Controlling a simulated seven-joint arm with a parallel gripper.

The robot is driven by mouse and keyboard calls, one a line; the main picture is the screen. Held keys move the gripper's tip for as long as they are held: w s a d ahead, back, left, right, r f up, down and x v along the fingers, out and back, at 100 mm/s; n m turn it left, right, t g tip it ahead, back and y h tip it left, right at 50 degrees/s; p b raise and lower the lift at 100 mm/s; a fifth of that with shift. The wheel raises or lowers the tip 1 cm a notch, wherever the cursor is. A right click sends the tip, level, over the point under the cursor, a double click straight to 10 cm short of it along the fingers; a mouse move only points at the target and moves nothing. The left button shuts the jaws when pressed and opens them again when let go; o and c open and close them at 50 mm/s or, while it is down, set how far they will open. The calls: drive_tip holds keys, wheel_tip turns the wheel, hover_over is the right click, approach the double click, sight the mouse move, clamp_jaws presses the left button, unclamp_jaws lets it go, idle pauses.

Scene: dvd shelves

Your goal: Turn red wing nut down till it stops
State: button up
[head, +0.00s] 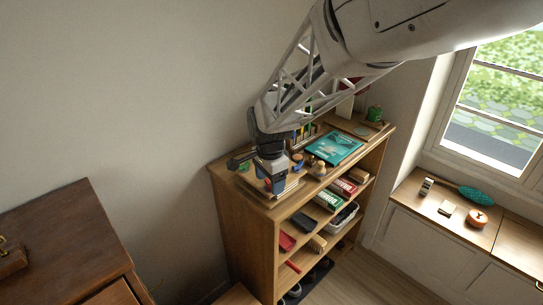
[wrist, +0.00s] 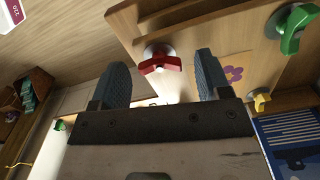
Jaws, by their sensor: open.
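The red wing nut (wrist: 160,63) sits on a round metal washer at the edge of a light wooden board (wrist: 205,25) in the wrist view. My gripper (wrist: 161,62) is open, with one dark ribbed finger on either side of the nut in the picture. I see no finger touching it; how deep it lies between the fingertips I cannot tell. In the head view my gripper (head: 270,182) is low over the left end of the bookcase top, and I cannot make out the red wing nut there.
A green wing nut (wrist: 291,28) and a yellow wing nut (wrist: 259,101) are right of the red one. A purple flower (wrist: 232,73) marks the board.

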drive_tip(key=shift+r, duration=3.9)
drive_tip(key=shift+s+d+r, duration=0.25)
drive_tip(key=shift+s+d, duration=0.05)
drive_tip(key=shift+d, duration=0.1)
drive_tip(key=s+d+r+n+t, duration=0.1)
drive_tip(key=s+d+r+n, duration=0.1)
drive_tip(key=s+d+n, duration=0.3)
drive_tip(key=s+d+r+n+t, duration=0.1)
drive_tip(key=s+d+n, duration=0.4)
drive_tip(key=s+d, duration=0.9)
drive_tip(key=s+r, duration=0.1)
drive_tip(key=s, duration=0.6)
drive_tip(key=shift+d+r+n+t, duration=0.2)
drive_tip(key=shift+n+t, duration=0.1)
drive_tip(key=shift+n, duration=0.1)
